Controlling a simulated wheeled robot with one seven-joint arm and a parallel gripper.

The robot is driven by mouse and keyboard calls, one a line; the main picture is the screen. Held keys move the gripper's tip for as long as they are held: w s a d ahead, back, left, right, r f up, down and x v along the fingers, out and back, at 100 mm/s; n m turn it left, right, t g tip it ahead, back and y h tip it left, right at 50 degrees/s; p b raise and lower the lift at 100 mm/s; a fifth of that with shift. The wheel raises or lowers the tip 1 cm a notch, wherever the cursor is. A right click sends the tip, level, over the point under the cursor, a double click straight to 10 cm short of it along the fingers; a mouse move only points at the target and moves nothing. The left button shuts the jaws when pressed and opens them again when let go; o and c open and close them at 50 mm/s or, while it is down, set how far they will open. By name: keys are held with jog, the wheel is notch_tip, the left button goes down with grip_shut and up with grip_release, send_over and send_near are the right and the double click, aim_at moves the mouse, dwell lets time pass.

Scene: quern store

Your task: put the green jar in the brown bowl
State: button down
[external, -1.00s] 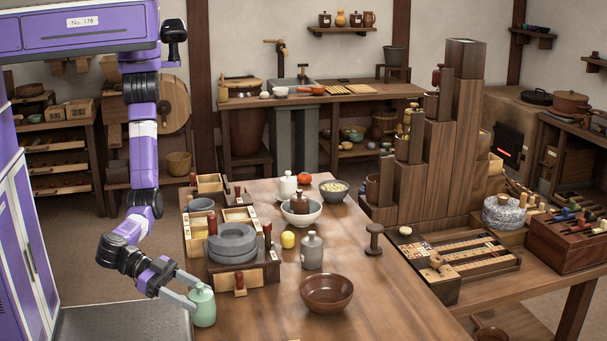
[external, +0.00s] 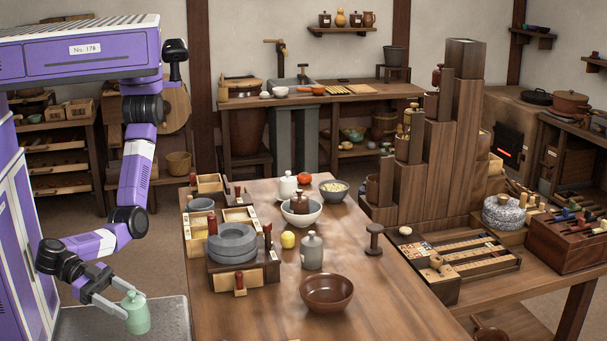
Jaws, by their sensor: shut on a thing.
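The green jar (external: 137,314) is pale green with a small knob on its lid. My gripper (external: 122,308) is shut on it and holds it upright, left of the table's left edge. What lies directly under the jar is hard to tell; my grey base deck shows behind and below it. The brown bowl (external: 326,293) stands on the wooden table (external: 385,312), near the front. It looks empty. The jar and my gripper are well to the left of the bowl.
A grey bottle (external: 312,251) stands behind the brown bowl, with a yellow fruit (external: 288,240) beside it. A quern stone (external: 232,240) on a wooden box stands at the table's left edge, between arm and bowl. The table right of the bowl is clear.

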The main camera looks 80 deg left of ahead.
jog(key=w+r+n+t+y+p, duration=0.1)
jog(key=w+r+n+y, duration=0.1)
jog(key=w+r, duration=0.95)
jog(key=w+r+n+y+p, duration=0.15)
jog(key=w+r, duration=0.55)
jog(key=w, duration=1)
jog(key=w+r+n+t+y, duration=0.1)
jog(key=w+r+n+y, duration=0.15)
jog(key=w+r, duration=0.95)
jog(key=shift+m, duration=0.4)
jog(key=w+f, duration=0.1)
jog(key=f, duration=0.6)
jog(key=w+f+b, duration=0.1)
jog(key=f, duration=1.5)
jog(key=shift+w+a+b, duration=0.35)
jog(key=shift+w, duration=0.05)
jog(key=shift+f, duration=0.1)
jog(key=shift+f+b, duration=0.3)
jog(key=shift+b, duration=0.1)
jog(key=shift+f+b, duration=0.3)
jog(key=shift+b, duration=0.05)
jog(key=shift+r, duration=0.1)
jog(key=shift+c, duration=2.2)
grip_release()
